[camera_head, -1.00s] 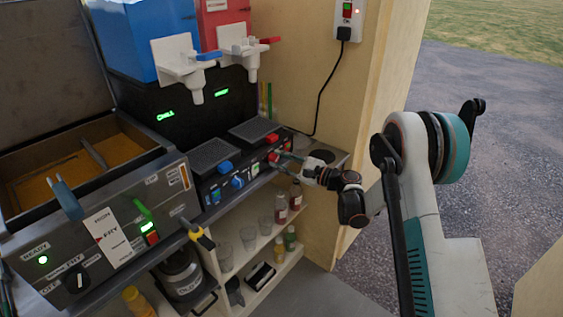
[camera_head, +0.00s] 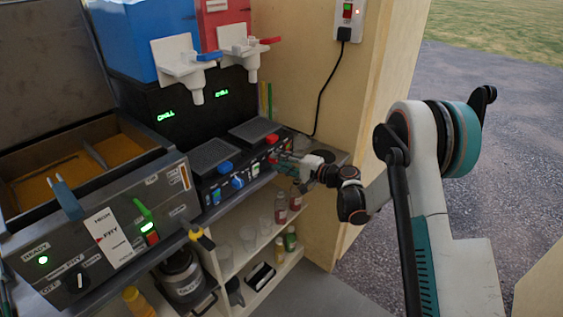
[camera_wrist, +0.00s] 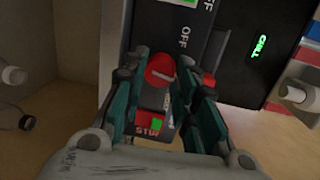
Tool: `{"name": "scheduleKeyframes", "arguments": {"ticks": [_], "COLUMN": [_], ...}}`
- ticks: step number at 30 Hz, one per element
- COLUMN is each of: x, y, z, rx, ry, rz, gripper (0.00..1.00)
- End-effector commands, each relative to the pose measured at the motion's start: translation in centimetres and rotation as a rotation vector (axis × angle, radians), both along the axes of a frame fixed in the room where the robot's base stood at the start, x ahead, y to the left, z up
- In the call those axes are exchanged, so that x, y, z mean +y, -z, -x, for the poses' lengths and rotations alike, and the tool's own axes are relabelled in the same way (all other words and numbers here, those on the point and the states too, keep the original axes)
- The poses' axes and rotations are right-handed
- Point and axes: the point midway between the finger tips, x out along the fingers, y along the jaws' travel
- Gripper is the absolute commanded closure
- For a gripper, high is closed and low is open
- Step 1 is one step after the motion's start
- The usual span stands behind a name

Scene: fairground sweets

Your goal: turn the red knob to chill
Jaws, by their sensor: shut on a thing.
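The red knob (camera_wrist: 160,70) sits on the dark front panel of the drinks machine, between my fingertips in the wrist view. A pale line marks its face. My gripper (camera_wrist: 162,78) is shut on it, with a teal finger on each side. In the head view my gripper (camera_head: 284,160) reaches the right end of the panel from the right, hiding most of the knob. A green display under the red tank (camera_head: 221,93) reads CHILL. A CHILL display also shows in the wrist view (camera_wrist: 258,46).
A red switch with a green light (camera_wrist: 157,124) is close to my fingers. Bottles (camera_head: 281,208) and cups stand on the shelf below. The wooden wall (camera_head: 322,150) is behind and right.

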Motion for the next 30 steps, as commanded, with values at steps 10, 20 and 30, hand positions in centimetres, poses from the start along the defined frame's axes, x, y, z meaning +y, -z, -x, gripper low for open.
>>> {"name": "scheduleKeyframes", "arguments": {"ticks": [10,20,30], "x": [0.10,0.09,0.08], "y": [0.09,0.10,0.10], "z": [0.13,0.14,0.14], "rx": [-0.120,-0.146,-0.145], "ry": [-0.002,-0.002,-0.002], "rz": [0.095,0.117,0.116], "gripper": [0.97,0.97,0.64]}}
